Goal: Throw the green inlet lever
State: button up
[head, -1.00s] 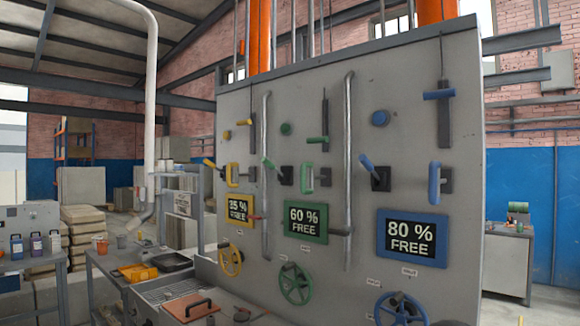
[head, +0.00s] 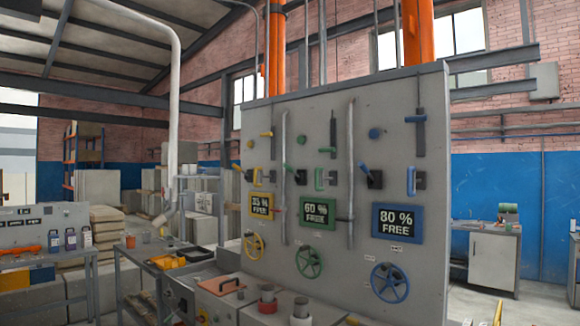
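A grey upright panel (head: 345,105) carries yellow, green and blue columns of controls. In the green column are a round knob (head: 317,133), a green cross-handle (head: 325,150) on a dark vertical slot, and a green D-shaped handle (head: 319,179). A small lever (head: 290,169) tilts up and left from a dark base beside them; its colour is hard to tell. Below are a green-framed "60 % FREE" sign (head: 317,214) and a green handwheel (head: 309,262). I cannot read which one is marked inlet. My gripper is not in view.
A blue handwheel (head: 389,282) and blue-framed sign (head: 398,223) are to the right, yellow ones to the left. A bench with a brown board (head: 221,286) and cups stands before the panel. A side table (head: 493,260) is far right.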

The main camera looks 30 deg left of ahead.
aim_at(285, 165)
jog(key=u, duration=0.6)
jog(key=i, duration=0.7)
jog(key=u, duration=0.65)
